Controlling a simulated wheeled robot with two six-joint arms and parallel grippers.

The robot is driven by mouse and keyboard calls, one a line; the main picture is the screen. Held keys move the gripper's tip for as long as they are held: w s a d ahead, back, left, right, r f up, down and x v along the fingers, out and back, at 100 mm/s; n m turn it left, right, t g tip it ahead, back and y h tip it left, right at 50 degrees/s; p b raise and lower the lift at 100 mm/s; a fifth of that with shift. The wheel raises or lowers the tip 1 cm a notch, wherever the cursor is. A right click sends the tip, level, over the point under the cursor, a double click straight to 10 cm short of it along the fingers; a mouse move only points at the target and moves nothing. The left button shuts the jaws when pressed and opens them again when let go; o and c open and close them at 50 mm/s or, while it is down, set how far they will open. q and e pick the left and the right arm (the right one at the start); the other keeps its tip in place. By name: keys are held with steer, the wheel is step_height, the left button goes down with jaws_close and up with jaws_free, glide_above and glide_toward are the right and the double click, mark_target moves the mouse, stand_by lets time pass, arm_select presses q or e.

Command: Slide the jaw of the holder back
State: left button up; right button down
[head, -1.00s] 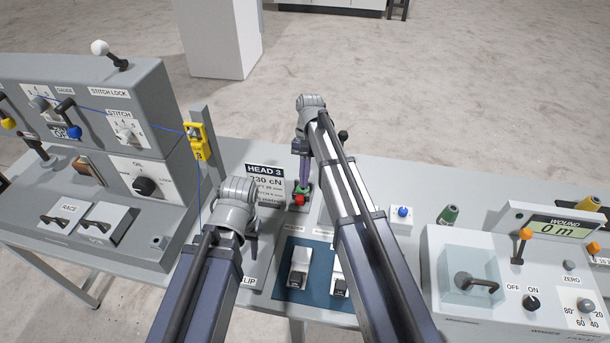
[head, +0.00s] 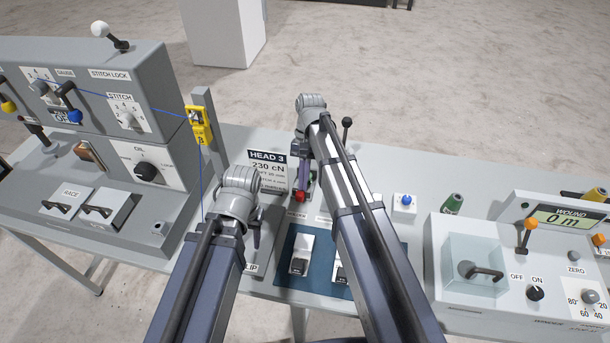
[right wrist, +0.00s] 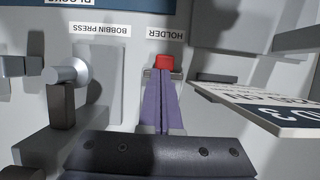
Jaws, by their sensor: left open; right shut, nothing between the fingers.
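The holder shows as a red block (head: 300,196) on the bench in front of the HEAD 3 card; it also shows in the right wrist view (right wrist: 164,62), above the HOLDER gripper fingers and below the HOLDER label. My right gripper (head: 302,178) is shut and empty, its purple fingers pointing down right at the red block. In the right wrist view the fingertips (right wrist: 160,80) meet or nearly meet it; I cannot tell whether they touch. The fingers hide most of the holder's jaw. My left gripper (head: 256,236) is open and empty, left of the holder and nearer the front.
The HEAD 3 card (head: 268,168) stands close by the right gripper. The bobbin press (right wrist: 68,78) is beside the holder. A blue mat (head: 315,270) with switches lies in front. The winder box (head: 470,300) is at the right, the stitch panel (head: 130,125) at the left.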

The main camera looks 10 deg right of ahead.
arm_select(q)
step_height(320, 180, up, 9)
steer(key=p, duration=0.9)
steer(key=shift+w+r, duration=0.15)
steer(key=shift+w, duration=0.05)
arm_select(e)
steer(key=v, duration=1)
steer(key=shift+f, duration=0.1)
